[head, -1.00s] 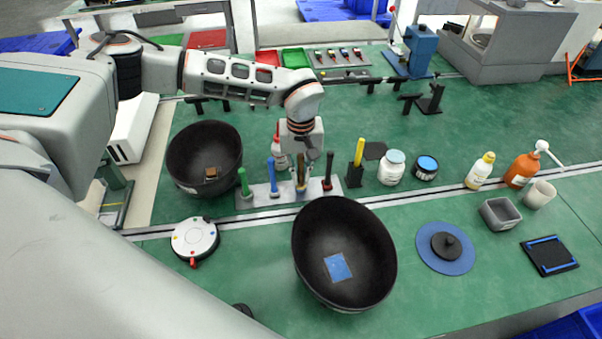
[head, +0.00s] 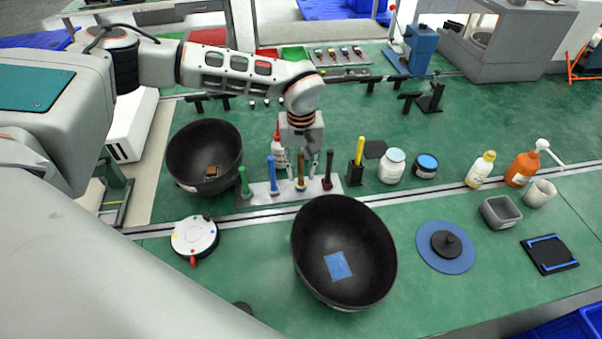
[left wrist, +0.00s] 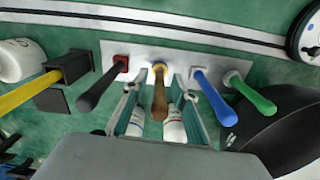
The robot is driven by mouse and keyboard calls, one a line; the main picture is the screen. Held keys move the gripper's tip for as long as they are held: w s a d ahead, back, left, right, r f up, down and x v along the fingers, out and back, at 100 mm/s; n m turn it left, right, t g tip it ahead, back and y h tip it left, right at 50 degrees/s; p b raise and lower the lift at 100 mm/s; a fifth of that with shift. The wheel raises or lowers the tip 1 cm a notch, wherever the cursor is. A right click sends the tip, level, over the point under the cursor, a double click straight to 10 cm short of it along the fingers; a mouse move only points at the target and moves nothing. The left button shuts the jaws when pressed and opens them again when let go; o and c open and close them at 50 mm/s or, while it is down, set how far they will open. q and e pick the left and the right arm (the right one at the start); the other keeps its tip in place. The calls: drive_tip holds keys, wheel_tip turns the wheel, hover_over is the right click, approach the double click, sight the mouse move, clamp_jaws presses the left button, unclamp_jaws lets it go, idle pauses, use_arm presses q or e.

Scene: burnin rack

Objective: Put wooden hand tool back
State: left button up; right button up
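The brown wooden-handled tool (head: 300,171) stands upright in the pale rack (head: 338,186), between a blue-handled tool (head: 272,176) and a dark red-black one (head: 328,170). It also shows in the left wrist view (left wrist: 159,98), with its base in the rack plate (left wrist: 138,52). My left gripper (head: 302,168) is above the rack with its fingers spread on both sides of the wooden handle. In the left wrist view the gripper (left wrist: 158,92) shows gaps between both fingers and the handle. My right gripper is not in view.
A green-handled tool (head: 244,182) stands at the rack's left end. A yellow-handled tool in a black holder (head: 355,174) stands to the right. Black bowls (head: 205,142) (head: 360,240) lie left and in front. A white bottle (left wrist: 172,126) is close behind the gripper.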

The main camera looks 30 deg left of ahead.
sight(301, 154)
use_arm(q)
wheel_tip(301, 154, up, 11)
drive_tip(key=shift+f+b, duration=0.15)
drive_tip(key=shift+b, duration=0.4)
